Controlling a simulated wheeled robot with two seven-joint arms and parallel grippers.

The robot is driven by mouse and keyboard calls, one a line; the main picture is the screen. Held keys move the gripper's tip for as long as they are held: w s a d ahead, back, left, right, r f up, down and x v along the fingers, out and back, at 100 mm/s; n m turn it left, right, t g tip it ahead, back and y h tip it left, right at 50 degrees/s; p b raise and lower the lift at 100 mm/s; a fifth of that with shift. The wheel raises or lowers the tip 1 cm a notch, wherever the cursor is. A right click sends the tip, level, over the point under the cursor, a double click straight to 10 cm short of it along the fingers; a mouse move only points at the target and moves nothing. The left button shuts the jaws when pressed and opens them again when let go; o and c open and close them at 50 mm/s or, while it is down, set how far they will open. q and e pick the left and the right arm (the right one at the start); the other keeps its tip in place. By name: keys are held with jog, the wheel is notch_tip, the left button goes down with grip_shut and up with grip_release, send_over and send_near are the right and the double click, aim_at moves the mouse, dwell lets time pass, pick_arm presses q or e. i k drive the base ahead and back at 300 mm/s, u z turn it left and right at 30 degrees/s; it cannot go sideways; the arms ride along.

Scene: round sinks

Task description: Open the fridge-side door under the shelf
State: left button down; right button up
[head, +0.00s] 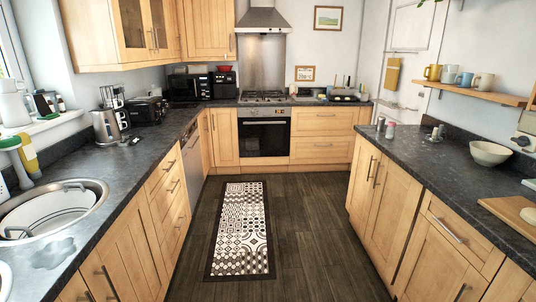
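A wooden wall shelf (470,90) with mugs on it runs along the right wall. Below it stands a dark counter (445,160) on wooden cabinets. At the counter's far end are two tall doors, a farther one (359,185) and a nearer one (390,222), with upright bar handles close together. Both look shut. Nearer me is a drawer (458,232) with a slanting bar handle, above another shut door (430,265). I see no fridge, so I cannot tell which door is the fridge-side one. Neither of my grippers is in view.
A patterned rug (241,230) lies on the dark floor (315,240) between the two cabinet rows; the floor right of it is clear. A bowl (490,153) and a wooden board (512,213) lie on the right counter. An oven (264,135) is at the back.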

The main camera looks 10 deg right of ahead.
aim_at(398, 196)
jog(key=z, duration=0.2)
jog(key=i, duration=2.3)
jog(key=z, duration=1.35)
jog(key=i, duration=1.7)
jog(key=z, duration=0.85)
